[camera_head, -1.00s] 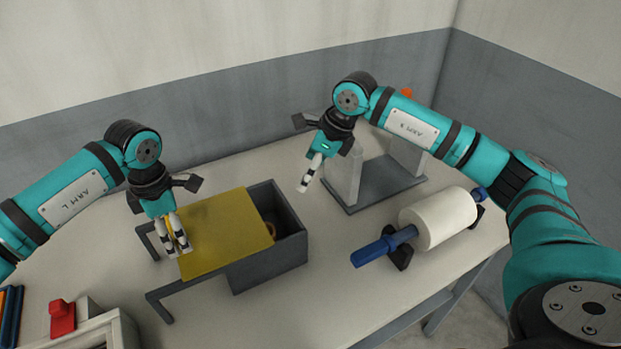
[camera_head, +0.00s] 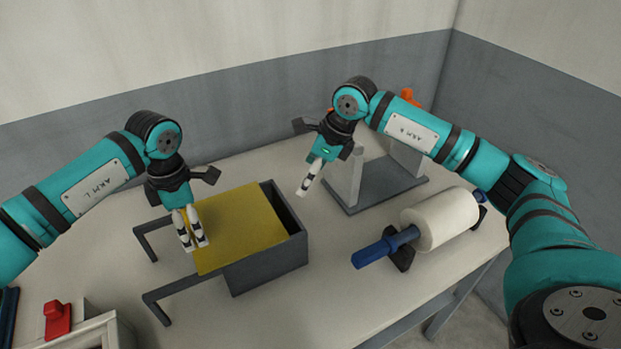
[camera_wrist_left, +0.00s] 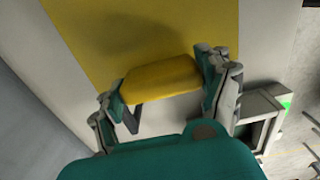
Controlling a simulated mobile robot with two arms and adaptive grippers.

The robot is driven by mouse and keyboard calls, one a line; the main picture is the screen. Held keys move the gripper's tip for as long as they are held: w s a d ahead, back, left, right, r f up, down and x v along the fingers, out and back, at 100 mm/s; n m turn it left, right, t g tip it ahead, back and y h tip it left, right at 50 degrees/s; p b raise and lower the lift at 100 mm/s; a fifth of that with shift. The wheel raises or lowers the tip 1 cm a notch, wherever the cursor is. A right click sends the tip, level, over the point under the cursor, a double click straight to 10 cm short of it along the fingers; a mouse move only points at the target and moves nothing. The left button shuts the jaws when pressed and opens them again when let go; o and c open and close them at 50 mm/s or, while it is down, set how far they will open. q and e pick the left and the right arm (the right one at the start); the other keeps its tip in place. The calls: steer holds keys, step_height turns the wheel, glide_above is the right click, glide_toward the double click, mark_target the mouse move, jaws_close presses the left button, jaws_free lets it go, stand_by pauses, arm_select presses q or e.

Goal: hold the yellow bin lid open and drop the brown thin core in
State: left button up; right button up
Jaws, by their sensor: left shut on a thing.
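The flat yellow lid (camera_head: 235,228) lies across the top of the dark grey bin (camera_head: 268,268) and hides most of its opening. Only a narrow strip at the bin's right end shows. My left gripper (camera_head: 193,243) is shut on the lid's yellow handle, which shows between the fingers in the left wrist view (camera_wrist_left: 160,80). My right gripper (camera_head: 303,190) hangs empty above the table, right of the bin; its fingers are seen edge-on, so its opening is unclear. No brown core is visible now; the bin's inside is hidden.
Grey rails (camera_head: 165,290) extend left from the bin. A white roll (camera_head: 438,218) on a blue rod lies on a dark stand at right. A grey stand (camera_head: 375,187) is behind it. A red block (camera_head: 58,318) sits at front left.

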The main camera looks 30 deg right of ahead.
mark_target(208, 230)
arm_select(q)
steer(key=shift+d+b, duration=0.5)
steer(key=shift+d, duration=1)
steer(key=o, duration=1.3)
steer(key=shift+w, duration=0.1)
step_height(208, 230, up, 12)
